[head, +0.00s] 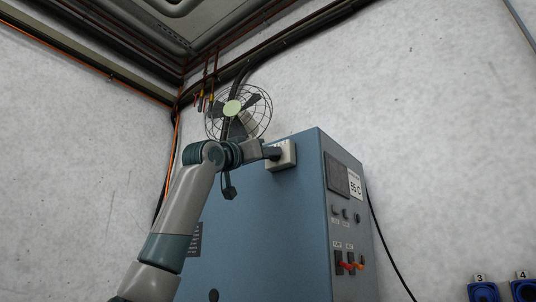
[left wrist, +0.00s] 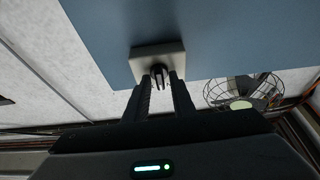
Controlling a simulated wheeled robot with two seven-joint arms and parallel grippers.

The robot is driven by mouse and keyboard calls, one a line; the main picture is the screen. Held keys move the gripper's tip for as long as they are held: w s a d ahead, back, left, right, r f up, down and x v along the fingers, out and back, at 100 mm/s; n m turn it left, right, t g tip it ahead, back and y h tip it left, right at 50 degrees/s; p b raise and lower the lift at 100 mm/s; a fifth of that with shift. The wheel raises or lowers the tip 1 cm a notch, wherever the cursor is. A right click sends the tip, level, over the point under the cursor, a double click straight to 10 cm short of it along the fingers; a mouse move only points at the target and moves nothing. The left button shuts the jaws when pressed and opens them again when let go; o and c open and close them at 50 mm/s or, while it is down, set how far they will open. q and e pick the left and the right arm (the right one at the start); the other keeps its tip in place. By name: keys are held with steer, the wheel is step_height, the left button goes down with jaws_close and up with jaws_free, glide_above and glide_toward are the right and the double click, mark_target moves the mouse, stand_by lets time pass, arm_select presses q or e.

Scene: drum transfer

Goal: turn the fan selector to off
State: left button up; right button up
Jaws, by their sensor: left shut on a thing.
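The fan selector is a small pale box (head: 286,157) on the upper part of the blue cabinet's side. In the left wrist view the selector's light plate (left wrist: 148,56) shows with a dark knob (left wrist: 159,72) at its middle. My left gripper (head: 272,153) reaches the box from the left. In the left wrist view its two fingers (left wrist: 160,84) stand on either side of the knob, shut on it. The fingers partly hide the plate, and the knob's exact setting cannot be read. My right gripper is in neither view.
A blue cabinet (head: 265,230) carries a 55 C display panel (head: 345,180), small knobs and red-orange switches. A caged fan (head: 239,110) sits on the wall behind the arm and also shows in the left wrist view (left wrist: 240,92). Blue sockets (head: 484,292) are at lower right.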

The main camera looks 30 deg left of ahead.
arm_select(q)
steer(key=shift+n, duration=0.3)
steer(key=shift+d+r+n+g+y+b, duration=0.1)
steer(key=shift+n+g+y+b, duration=0.25)
steer(key=shift+n+y, duration=1.15)
steer(key=shift+n+g+y+b, duration=0.2)
steer(key=shift+n+y+b, duration=0.25)
steer(key=shift+n, duration=1.9)
steer(key=shift+d+r+n+g+y+b, duration=0.1)
steer(key=shift+n+g+y+b, duration=0.2)
steer(key=shift+n+y, duration=1.2)
steer(key=shift+a+f+n+h, duration=0.1)
steer(key=shift+n+h, duration=0.35)
steer(key=shift+n, duration=0.2)
steer(key=o, duration=0.7)
